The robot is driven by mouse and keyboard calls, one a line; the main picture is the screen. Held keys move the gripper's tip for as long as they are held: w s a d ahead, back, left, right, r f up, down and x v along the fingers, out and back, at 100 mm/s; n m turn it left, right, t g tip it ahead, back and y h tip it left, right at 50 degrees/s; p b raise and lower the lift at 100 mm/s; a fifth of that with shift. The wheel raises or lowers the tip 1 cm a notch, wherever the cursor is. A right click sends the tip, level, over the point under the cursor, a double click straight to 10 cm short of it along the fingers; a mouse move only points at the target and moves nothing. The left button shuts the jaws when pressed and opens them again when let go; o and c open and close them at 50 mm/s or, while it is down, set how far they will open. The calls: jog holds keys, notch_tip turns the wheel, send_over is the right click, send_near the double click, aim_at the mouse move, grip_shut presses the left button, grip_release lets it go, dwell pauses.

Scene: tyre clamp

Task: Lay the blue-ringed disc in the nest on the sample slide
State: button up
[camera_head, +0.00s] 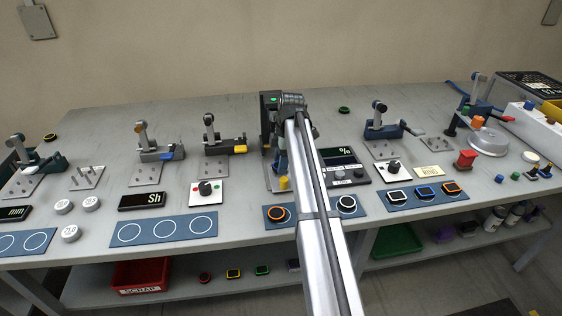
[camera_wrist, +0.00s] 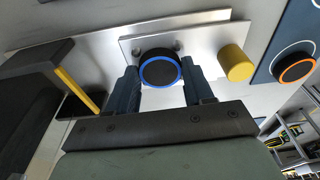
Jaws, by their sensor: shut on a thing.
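The blue-ringed disc (camera_wrist: 160,70) is black with a bright blue rim and shows in the wrist view between the two dark blue fingers of my gripper (camera_wrist: 160,76). The gripper is shut on it. The disc is over the silver sample slide (camera_wrist: 207,44), near two small round studs on it. The disc covers the part of the slide under it, so I cannot tell whether it touches the slide. A yellow knob (camera_wrist: 237,63) stands at the slide's right end; it also shows in the head view (camera_head: 283,183). My arm hides the disc in the head view.
A dark block with a yellow strip (camera_wrist: 78,90) is close on the left in the wrist view. A blue mat with an orange-ringed disc (camera_head: 277,214) lies in front of the slide. A display box (camera_head: 345,166) stands to the right. Several lever clamps line the bench.

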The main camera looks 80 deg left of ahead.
jog(key=shift+f, duration=0.25)
jog(key=o, duration=1)
jog(key=shift+o, duration=0.2)
notch_tip(320, 180, up, 12)
jog(key=w, duration=0.1)
jog(key=shift+w+r, duration=0.15)
jog(key=shift+w, duration=0.25)
